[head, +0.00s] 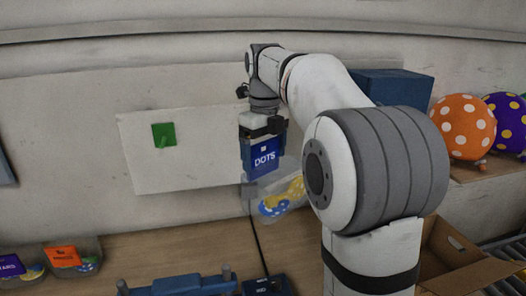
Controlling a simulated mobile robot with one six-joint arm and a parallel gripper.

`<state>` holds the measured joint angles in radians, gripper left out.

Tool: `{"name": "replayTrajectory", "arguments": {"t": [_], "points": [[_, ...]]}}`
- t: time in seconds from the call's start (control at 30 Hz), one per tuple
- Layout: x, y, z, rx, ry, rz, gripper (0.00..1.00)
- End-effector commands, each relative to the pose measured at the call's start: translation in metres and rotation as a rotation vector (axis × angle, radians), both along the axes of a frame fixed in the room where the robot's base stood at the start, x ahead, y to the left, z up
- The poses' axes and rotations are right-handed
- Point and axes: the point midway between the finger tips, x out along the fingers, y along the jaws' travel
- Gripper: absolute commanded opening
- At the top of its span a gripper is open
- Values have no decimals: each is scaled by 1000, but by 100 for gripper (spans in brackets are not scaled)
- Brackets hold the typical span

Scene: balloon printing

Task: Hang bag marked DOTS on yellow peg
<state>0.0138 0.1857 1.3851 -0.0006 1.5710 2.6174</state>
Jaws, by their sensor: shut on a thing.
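The bag marked DOTS (265,160) has a blue header card with white lettering and a clear pouch below. Blue and yellow dotted balloons show in the pouch. My gripper (262,147) is shut on the bag's header, and the bag hangs below it in front of the white board (205,170). I see no yellow peg; part of the board's right side is hidden behind my arm and the bag. A green square with a green peg (164,135) is on the board, left of my gripper.
Bags with purple (11,266) and orange (62,256) headers lie at the lower left. A blue fixture (180,287) stands at the front. A blue box (395,88), dotted balloons (463,127) and an open cardboard box (455,258) are at the right.

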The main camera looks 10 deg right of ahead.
Motion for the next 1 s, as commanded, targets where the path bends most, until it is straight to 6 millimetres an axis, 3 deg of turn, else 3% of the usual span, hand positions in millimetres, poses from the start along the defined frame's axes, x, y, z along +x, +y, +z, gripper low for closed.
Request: {"name": "replayTrajectory", "arguments": {"t": [1.0], "points": [[62,4,-4,1,0,10,66]]}}
